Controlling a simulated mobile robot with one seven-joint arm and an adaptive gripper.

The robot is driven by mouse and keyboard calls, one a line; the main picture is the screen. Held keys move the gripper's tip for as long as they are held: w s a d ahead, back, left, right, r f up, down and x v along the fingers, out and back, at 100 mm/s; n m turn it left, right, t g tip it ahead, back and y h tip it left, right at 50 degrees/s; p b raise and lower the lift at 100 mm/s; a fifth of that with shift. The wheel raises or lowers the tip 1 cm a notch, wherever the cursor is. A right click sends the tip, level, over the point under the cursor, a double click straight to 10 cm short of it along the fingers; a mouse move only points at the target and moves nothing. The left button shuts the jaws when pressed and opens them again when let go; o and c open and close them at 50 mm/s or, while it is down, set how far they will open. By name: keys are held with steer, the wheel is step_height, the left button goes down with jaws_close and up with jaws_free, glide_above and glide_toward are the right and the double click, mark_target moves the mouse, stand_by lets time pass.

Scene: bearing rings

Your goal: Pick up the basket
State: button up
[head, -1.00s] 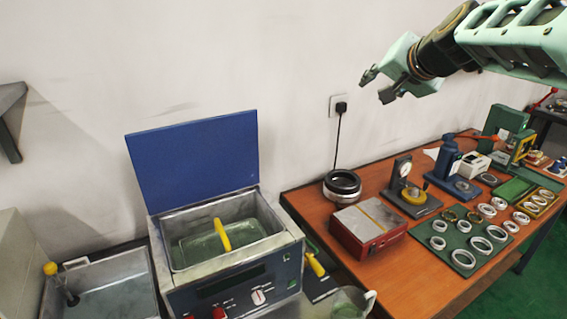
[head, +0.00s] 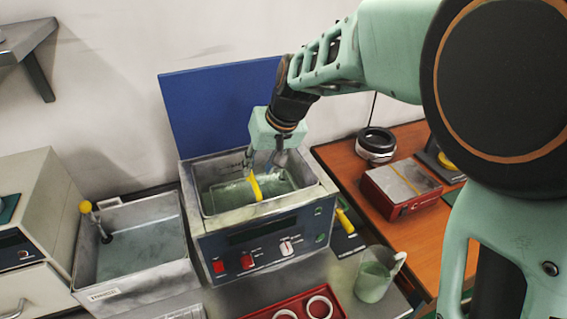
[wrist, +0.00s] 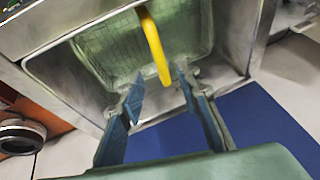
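The basket (head: 228,196) is a greenish mesh tray with a yellow handle (head: 255,188). It sits inside the metal tank of the blue-lidded cleaner (head: 262,243). My gripper (head: 265,162) points down over the tank, close above the handle. In the wrist view my gripper (wrist: 160,79) is open, with its two blue-grey fingers apart. The handle also shows there (wrist: 153,45), its near end between or just beyond the fingertips. I cannot tell whether a finger touches it. The basket mesh (wrist: 107,48) lies beyond the fingers.
The raised blue lid (head: 215,105) stands behind the tank. A second open metal tank (head: 142,250) is at the left. A glass beaker (head: 375,278) and a red tray with rings (head: 262,315) are in front. A red box (head: 400,188) and black ring (head: 376,143) lie right.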

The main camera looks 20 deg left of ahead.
mark_target(253, 178)
steer(key=x, duration=0.6)
steer(key=shift+a+f, duration=0.2)
steer(key=shift+f, duration=0.1)
jaws_close()
